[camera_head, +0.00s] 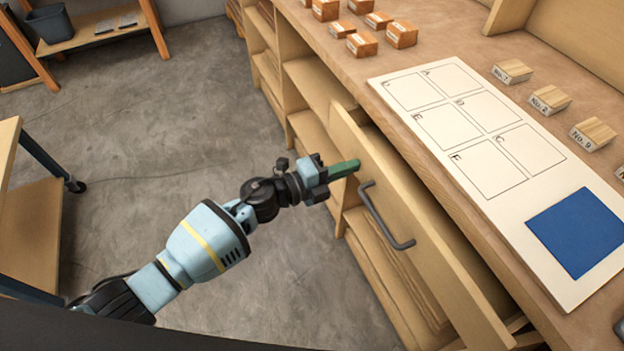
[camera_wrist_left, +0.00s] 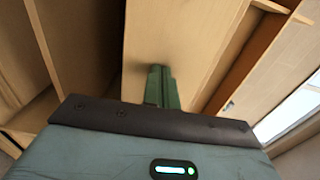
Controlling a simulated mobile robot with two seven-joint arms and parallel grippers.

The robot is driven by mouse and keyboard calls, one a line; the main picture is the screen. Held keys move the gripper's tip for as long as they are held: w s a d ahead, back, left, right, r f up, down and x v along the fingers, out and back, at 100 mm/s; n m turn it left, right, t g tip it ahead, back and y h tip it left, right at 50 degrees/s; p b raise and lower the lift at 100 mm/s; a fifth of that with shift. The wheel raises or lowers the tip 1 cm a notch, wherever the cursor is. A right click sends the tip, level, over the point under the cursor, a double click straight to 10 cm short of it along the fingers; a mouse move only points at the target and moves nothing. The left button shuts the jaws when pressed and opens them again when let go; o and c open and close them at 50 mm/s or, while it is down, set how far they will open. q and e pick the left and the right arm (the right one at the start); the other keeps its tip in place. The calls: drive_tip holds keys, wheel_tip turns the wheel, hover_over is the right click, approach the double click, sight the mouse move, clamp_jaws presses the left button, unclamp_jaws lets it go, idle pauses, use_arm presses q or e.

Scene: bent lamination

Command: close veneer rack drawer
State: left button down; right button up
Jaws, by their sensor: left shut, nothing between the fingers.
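The veneer rack drawer (camera_head: 415,230) is pulled partly out below the countertop, with a gap behind its front panel. Its dark grey bar handle (camera_head: 385,220) is on the front. My left gripper (camera_head: 345,169) is shut and empty, its green fingertips at the drawer front near its far end, beyond the handle. In the left wrist view the shut green fingers (camera_wrist_left: 161,85) point at the wooden drawer front (camera_wrist_left: 170,35) and seem to touch it or nearly so; I cannot tell which. My right gripper is not in view.
The countertop holds a white lettered board (camera_head: 470,130) with a blue square (camera_head: 582,232), orange-brown blocks (camera_head: 362,44) and labelled wood blocks (camera_head: 550,99). Open shelves (camera_head: 310,85) lie beyond the drawer. A wheeled cart (camera_head: 30,220) stands at left. The concrete floor between is clear.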

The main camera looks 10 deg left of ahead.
sight(377, 156)
use_arm(q)
drive_tip(key=b+x, duration=0.1)
drive_tip(key=x, duration=0.6)
drive_tip(key=shift+f+b, duration=0.15)
drive_tip(key=shift+b, duration=0.25)
drive_tip(key=shift+w+d, duration=0.1)
drive_tip(key=shift+d, duration=0.2)
drive_tip(key=shift+r, duration=0.3)
drive_tip(key=shift+r, duration=0.1)
